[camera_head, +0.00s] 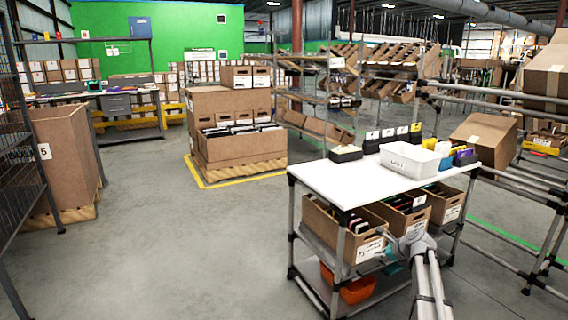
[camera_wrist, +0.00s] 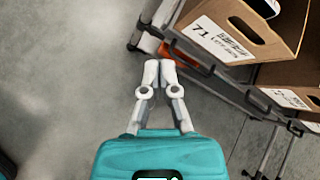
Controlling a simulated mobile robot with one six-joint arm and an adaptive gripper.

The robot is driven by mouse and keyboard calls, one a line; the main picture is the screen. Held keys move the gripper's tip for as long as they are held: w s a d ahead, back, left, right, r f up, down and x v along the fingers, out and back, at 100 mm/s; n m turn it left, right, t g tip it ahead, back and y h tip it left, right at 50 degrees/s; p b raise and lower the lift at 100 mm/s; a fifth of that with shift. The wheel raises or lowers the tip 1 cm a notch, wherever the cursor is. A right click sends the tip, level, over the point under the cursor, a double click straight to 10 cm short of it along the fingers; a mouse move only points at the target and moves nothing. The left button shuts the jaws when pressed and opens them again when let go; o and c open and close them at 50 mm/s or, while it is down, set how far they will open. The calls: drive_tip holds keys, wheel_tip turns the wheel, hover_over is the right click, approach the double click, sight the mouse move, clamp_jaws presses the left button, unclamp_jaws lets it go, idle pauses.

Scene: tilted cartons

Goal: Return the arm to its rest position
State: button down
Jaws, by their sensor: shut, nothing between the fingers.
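My gripper (camera_wrist: 159,72) shows in the wrist view with its two pale fingers together at the tips and nothing between them. It points over the grey floor, beside the lower shelf of the cart. In the head view my grey arm reaches up from the bottom right, in front of the cart's shelf of cartons. The fingers cannot be made out clearly there. The white-topped cart (camera_head: 325,178) stands at centre right.
Cartons of files (camera_head: 335,238) fill the cart's shelf, close to my arm; one carton (camera_wrist: 232,30) marked 71 shows near my fingers. An orange bin (camera_head: 350,287) sits below. A white tray (camera_head: 408,160) stands on top. Open floor (camera_head: 190,250) lies left.

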drive_tip(key=s+a+f+n+g+h+p, duration=0.1)
drive_tip(key=s+a+n+g+h, duration=0.15)
drive_tip(key=s+a+n, duration=0.5)
drive_tip(key=s+a+n+g+h+p, duration=0.1)
drive_tip(key=s+a+n+g+p, duration=0.2)
drive_tip(key=s+n, duration=0.75)
drive_tip(key=s+a+f+n+g+h, duration=0.15)
drive_tip(key=s+a+n, duration=0.45)
drive_tip(key=s, duration=0.6)
wheel_tip(320, 180, up, 38)
drive_tip(key=p, duration=3.7)
drive_tip(key=shift+a+f+m+g+h, duration=0.2)
drive_tip(key=shift+a+m+g+h, duration=0.1)
drive_tip(key=shift+m, duration=0.1)
